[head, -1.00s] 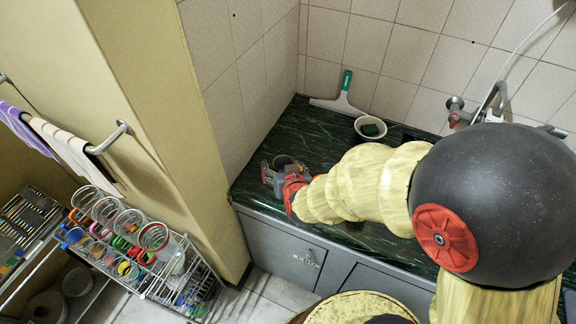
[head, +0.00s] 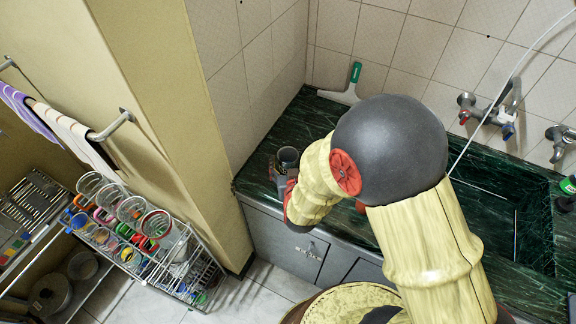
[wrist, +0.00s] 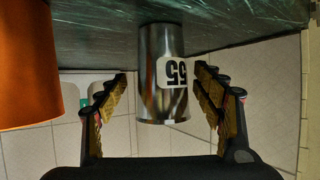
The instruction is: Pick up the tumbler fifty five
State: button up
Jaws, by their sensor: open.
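The tumbler (wrist: 155,75) is a shiny metal cylinder with a white label reading 55, upside down in the wrist view. It stands on the dark green marble counter and lies between my two fingers, with a visible gap on each side. My gripper (wrist: 160,88) is open around it and not closed on it. In the head view the tumbler (head: 287,157) shows as a grey cup near the counter's left end. My gripper (head: 283,172) is beside it, partly hidden by my arm.
An orange object (wrist: 28,65) stands close by at the left of the wrist view. A green-handled squeegee (head: 350,85) leans at the tiled wall. The sink (head: 510,215) and taps (head: 488,110) are to the right. A rack of glasses (head: 150,240) stands on the floor left.

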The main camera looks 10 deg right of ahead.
aim_at(287, 159)
jog(key=b+x, duration=0.1)
jog(key=x, duration=0.4)
jog(key=shift+a+f+b, duration=0.1)
jog(key=shift+a+b, duration=0.05)
jog(key=shift+b, duration=0.25)
jog(key=c, duration=1.5)
jog(key=shift+c, duration=0.2)
